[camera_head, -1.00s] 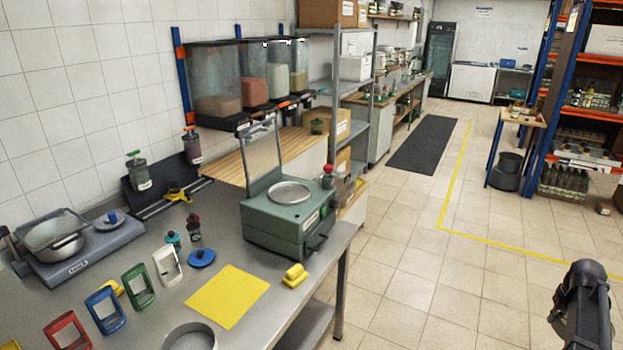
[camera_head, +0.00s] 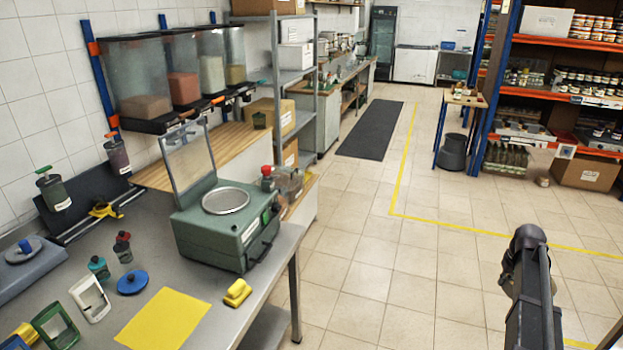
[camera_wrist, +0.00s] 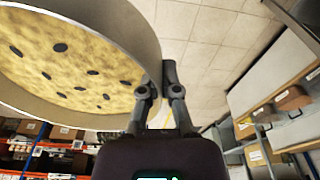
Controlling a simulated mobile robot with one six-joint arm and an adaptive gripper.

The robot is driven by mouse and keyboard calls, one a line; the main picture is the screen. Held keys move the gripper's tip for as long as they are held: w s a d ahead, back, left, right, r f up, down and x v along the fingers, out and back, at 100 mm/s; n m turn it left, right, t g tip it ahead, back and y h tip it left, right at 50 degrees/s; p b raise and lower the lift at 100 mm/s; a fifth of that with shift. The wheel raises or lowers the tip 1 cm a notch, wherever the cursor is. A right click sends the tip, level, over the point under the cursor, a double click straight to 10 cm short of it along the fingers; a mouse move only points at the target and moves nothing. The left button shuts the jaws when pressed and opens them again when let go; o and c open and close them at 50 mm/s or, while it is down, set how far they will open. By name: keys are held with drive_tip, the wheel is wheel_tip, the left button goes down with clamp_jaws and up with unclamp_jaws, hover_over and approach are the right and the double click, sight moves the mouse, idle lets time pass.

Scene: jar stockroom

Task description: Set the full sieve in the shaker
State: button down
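The sieve (camera_wrist: 70,60) fills the upper left of the wrist view: a pale round wall around a yellowish grainy fill with several dark spots. My gripper (camera_wrist: 158,85) is shut on its wall, one finger on each side. The shaker (camera_head: 225,225) is a green box on the grey bench in the head view. Its clear lid (camera_head: 187,160) stands open and its round top plate (camera_head: 226,201) is bare. The head view shows part of my arm at the lower right, but neither my gripper nor the sieve.
Tiled floor (camera_head: 345,270) is open to the right; orange shelving (camera_head: 560,95) stands beyond.

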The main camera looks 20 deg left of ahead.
drive_tip(key=shift+w, duration=0.15)
drive_tip(key=shift+a, duration=0.25)
idle(0.3)
